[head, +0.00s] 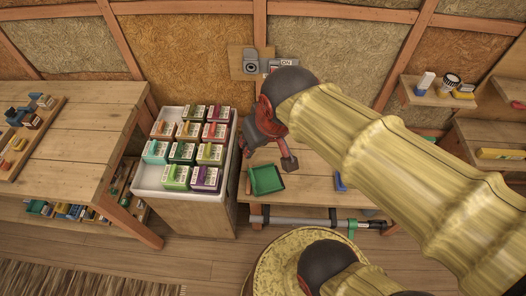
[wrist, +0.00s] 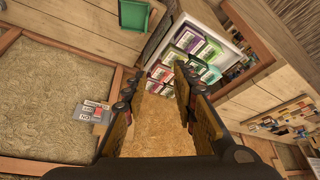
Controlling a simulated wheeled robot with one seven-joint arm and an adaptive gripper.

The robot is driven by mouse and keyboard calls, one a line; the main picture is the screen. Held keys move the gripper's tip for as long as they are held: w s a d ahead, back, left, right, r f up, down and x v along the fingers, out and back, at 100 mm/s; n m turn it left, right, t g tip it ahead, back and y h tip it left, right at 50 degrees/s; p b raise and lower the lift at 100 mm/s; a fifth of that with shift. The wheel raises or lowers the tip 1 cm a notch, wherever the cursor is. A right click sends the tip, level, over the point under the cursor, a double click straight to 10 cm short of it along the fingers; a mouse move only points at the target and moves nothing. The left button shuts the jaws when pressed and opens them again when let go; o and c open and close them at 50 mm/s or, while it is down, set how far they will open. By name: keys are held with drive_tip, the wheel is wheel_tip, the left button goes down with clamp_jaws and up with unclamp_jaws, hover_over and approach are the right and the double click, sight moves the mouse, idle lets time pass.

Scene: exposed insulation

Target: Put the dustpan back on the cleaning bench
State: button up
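The green dustpan (head: 267,180) lies on the front left part of a wooden bench (head: 312,190), close to its front edge. Which bench is the cleaning bench is not marked. My gripper (head: 268,154) appears above and behind the dustpan in the head view, with its fingers spread and nothing visible between them. In the wrist view my gripper (wrist: 158,75) is open and empty. The green dustpan (wrist: 133,14) shows at the top of that view, beyond and apart from the fingertips. My arm covers much of the bench's right side in the head view.
A white-topped cabinet (head: 143,190) with several coloured boxes stands left of the bench. A wooden workbench (head: 80,130) is farther left. A small blue item (head: 340,182) lies on the bench. A wall switch (head: 281,65) and a shelf (head: 435,98) are behind.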

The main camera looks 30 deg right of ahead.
drive_tip(key=shift+t, duration=0.4)
drive_tip(key=s, duration=0.1)
drive_tip(key=s+r, duration=0.1)
drive_tip(key=s, duration=0.2)
drive_tip(key=shift+s+a+r, duration=0.15)
drive_tip(key=shift+a+r, duration=0.15)
idle(0.6)
